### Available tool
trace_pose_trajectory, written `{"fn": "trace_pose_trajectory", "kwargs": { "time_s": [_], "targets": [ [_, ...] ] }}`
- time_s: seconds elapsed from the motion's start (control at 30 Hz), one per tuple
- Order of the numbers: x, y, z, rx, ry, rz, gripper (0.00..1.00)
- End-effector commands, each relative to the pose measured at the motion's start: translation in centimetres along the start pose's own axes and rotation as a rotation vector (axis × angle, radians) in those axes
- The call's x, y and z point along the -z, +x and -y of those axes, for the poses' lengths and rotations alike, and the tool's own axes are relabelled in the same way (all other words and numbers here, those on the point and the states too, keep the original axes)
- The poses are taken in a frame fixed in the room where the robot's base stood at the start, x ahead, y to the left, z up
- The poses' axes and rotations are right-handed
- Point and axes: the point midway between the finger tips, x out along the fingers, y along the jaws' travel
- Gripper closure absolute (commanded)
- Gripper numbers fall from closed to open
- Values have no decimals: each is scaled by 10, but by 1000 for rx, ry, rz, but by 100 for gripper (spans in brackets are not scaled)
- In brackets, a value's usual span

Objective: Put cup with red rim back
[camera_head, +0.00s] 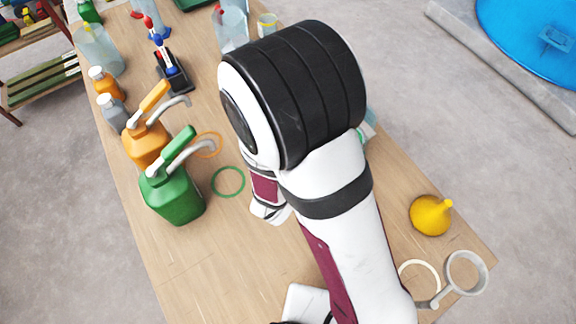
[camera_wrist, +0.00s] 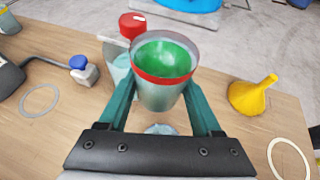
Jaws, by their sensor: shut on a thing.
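The cup with red rim (camera_wrist: 163,88) is a clear cup with a red band and green contents. In the wrist view it stands nearly upright between the teal fingers of my gripper (camera_wrist: 163,95), which is shut on it. In the head view my arm hides the cup and most of the gripper. The wrist view shows the tabletop (camera_wrist: 65,130) below. I cannot tell how high the cup is above it, or which spot on the table is its place.
A red-capped bottle (camera_wrist: 131,27) stands close behind the cup, to the left. A yellow funnel (camera_head: 430,215) and a white ring (camera_head: 421,270) lie to the right. Green (camera_head: 175,192) and orange (camera_head: 146,143) pump jugs stand left, by a green ring (camera_head: 228,182).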

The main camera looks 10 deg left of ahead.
Motion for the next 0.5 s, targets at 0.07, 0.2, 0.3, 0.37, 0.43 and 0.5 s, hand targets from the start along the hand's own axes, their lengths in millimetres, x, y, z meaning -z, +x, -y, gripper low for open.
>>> {"fn": "trace_pose_trajectory", "kwargs": {
  "time_s": [0.07, 0.2, 0.3, 0.37, 0.43, 0.5],
  "targets": [
    [7, -6, -11, -64, -34, 1, 100],
    [26, -14, -35, -109, -53, 3, 100],
    [50, -21, -62, -109, -51, 3, 100],
    [64, -24, -79, -108, -51, 3, 100],
    [78, -28, -95, -106, -50, 4, 100],
    [89, -30, -107, -105, -49, 4, 100]
  ]
}}
